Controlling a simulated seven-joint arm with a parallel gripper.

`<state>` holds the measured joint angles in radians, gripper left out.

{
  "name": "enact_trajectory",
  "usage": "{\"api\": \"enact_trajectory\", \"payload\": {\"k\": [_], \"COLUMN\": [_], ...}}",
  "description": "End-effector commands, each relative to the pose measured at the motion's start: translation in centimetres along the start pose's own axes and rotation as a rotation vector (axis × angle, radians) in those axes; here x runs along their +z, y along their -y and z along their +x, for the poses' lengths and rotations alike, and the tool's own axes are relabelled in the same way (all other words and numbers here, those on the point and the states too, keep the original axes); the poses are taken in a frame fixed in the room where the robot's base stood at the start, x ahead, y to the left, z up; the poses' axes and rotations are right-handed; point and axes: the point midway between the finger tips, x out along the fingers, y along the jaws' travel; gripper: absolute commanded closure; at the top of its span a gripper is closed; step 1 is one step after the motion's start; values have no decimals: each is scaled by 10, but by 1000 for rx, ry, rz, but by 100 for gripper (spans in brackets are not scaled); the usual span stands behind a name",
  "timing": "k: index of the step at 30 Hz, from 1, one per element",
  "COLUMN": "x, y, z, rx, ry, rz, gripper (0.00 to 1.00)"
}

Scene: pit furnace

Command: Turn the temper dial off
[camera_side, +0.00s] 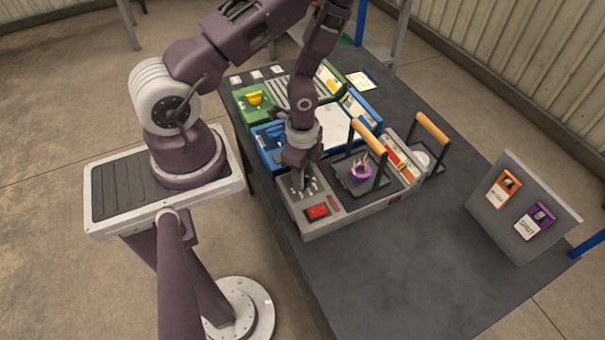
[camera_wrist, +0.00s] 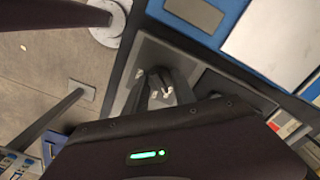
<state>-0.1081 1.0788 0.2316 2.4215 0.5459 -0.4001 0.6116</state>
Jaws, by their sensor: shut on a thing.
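The grey unit (camera_side: 345,213) sits on the dark table and has white marks on its left panel. My gripper (camera_side: 304,188) points down at that panel, with its fingertips among the marks. In the wrist view my gripper (camera_wrist: 163,92) has its two fingers close together on the same panel. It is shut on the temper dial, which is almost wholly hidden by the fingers. I cannot tell the dial's setting. A red switch (camera_side: 317,211) is on the same panel, just in front of my gripper.
A purple ring (camera_side: 360,171) with flame-like tips sits in the unit's dark well, below a wooden-handled lid frame (camera_side: 369,137). Blue (camera_side: 268,153) and green (camera_side: 243,111) units stand behind. A sign board (camera_side: 500,222) stands at the right. The table's front is clear.

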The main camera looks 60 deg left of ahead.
Motion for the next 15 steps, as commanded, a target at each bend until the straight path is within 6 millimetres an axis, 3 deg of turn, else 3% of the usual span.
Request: {"api": "enact_trajectory", "payload": {"k": [15], "x": [0], "y": [0], "z": [0], "rx": [0], "ry": [-2], "rz": [-443], "gripper": [100]}}
